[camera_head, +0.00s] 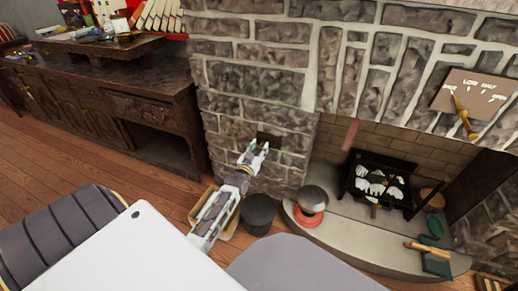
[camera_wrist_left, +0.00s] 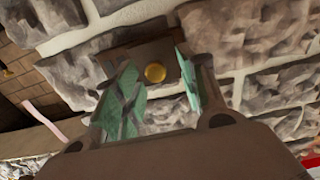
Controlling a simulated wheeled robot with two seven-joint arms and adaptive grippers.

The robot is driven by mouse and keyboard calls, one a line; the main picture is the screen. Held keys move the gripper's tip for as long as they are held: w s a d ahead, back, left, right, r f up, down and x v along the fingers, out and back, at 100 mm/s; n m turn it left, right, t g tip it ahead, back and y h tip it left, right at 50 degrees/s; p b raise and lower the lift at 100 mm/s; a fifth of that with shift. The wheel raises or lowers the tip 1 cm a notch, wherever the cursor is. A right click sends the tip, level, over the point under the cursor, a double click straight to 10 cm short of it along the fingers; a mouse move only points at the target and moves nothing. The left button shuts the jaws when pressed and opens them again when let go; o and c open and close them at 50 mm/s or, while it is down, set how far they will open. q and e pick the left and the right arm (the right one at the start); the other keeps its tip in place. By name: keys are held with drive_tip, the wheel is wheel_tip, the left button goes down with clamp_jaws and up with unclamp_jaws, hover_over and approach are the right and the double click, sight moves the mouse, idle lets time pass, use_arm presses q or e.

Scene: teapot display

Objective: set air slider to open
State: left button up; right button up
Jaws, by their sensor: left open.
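The air slider is a dark plate (camera_wrist_left: 128,57) with a round brass knob (camera_wrist_left: 155,73) on the stone wall. In the head view the plate (camera_head: 268,139) shows just behind my left gripper (camera_head: 257,150). In the left wrist view my left gripper (camera_wrist_left: 158,88) is open, with a green-padded finger on each side of the knob. I cannot tell how deep the fingers reach around it. No slider lettering is readable. My right gripper is not in view.
A brown plate (camera_head: 474,95) marked "LOW HALF" with a brass lever is on the wall at upper right. A black bucket (camera_head: 258,212) stands below the gripper. A wooden cabinet (camera_head: 110,85) is at left.

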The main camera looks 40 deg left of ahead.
use_arm(q)
drive_tip(key=v, duration=1.1)
drive_tip(key=shift+s, duration=0.3)
idle(0.8)
